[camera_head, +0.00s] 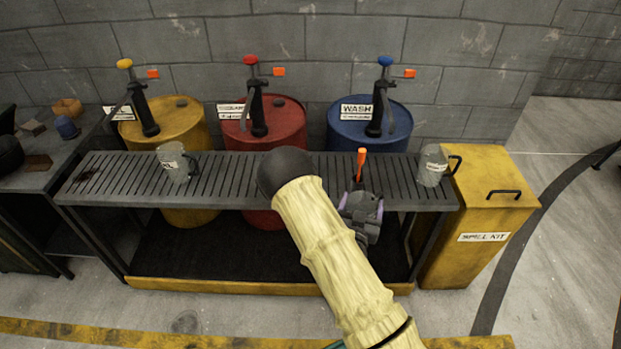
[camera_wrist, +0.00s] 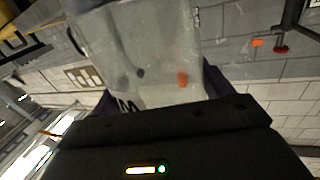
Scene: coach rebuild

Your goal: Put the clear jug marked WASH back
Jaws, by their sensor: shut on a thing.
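In the wrist view, my gripper (camera_wrist: 160,110) is shut on a clear jug (camera_wrist: 135,55). Part of a dark letter shows at its lower edge, an M or an upside-down W; the rest of the label is hidden. In the head view, my gripper (camera_head: 362,213) is at the front edge of the slotted rack (camera_head: 230,190), right of centre, and the held jug cannot be made out there. The blue drum (camera_head: 340,133), with a WASH label (camera_head: 357,109), stands behind the rack.
A clear jug (camera_head: 174,166) stands on the rack's left part and another (camera_head: 431,167) at its right end; their labels are hard to read. A yellow drum (camera_head: 178,127) and a red drum (camera_head: 285,125) stand behind. A yellow spill kit bin (camera_head: 480,215) is right.

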